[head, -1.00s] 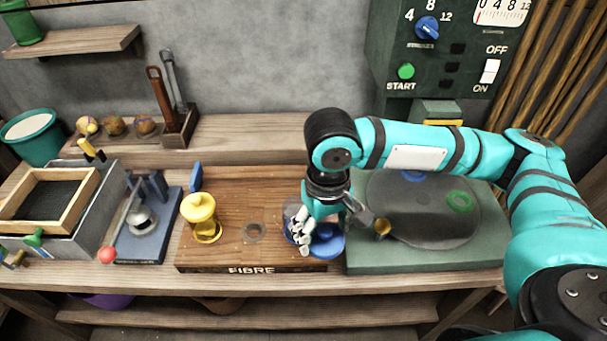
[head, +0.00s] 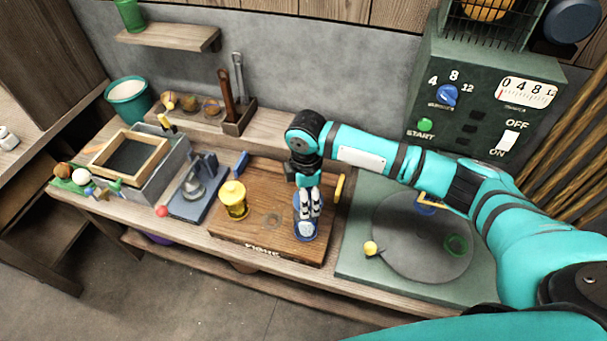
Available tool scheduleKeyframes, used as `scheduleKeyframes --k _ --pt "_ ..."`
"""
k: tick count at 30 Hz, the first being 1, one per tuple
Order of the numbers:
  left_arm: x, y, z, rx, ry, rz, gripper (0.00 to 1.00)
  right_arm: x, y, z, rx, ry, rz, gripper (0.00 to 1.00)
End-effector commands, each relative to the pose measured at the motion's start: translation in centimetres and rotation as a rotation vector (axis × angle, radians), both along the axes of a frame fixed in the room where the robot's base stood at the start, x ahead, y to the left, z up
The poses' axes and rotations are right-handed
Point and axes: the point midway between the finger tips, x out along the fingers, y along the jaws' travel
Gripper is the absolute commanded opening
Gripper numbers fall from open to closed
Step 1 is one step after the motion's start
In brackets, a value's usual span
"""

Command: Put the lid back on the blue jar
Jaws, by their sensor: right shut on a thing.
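The wooden board (head: 250,232) marked FIBRE carries a yellow lidded jar (head: 233,203) on its left part. My right gripper (head: 307,212) points down over the board's right part. It is shut on the blue lid (head: 297,201), of which only some blue shows around the fingers. The blue jar is mostly hidden by the gripper and lid, with a pale rounded part (head: 305,232) just below the fingertips. I cannot tell whether the lid is seated on the jar or held just above it. My left gripper is not in view.
Right of the board is a green machine base with a grey round plate (head: 405,255), bearing a green ring (head: 456,245). A blue press (head: 198,190) and a framed grey tub (head: 150,172) stand left. An open wooden rack (head: 238,122) holds tools behind.

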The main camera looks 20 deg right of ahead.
Motion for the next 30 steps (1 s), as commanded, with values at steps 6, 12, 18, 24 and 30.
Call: scheduleKeyframes --k 6,12,18,24,30 --pt "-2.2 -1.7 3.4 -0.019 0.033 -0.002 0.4 0.7 0.4 0.2 0.002 0.001 0.267 0.52" --pt "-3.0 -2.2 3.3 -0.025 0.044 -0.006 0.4 0.8 0.4 -0.5 0.002 0.0 0.339 0.52" --pt "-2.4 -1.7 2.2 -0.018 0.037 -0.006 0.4 0.8 0.3 -1.6 0.002 -0.001 0.339 0.52" --pt "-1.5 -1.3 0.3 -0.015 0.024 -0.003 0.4 0.8 0.3 -3.3 0.001 -0.001 0.338 0.52" --pt "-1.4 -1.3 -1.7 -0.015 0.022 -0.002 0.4 0.8 0.3 -5.0 0.001 -0.002 0.338 0.52"
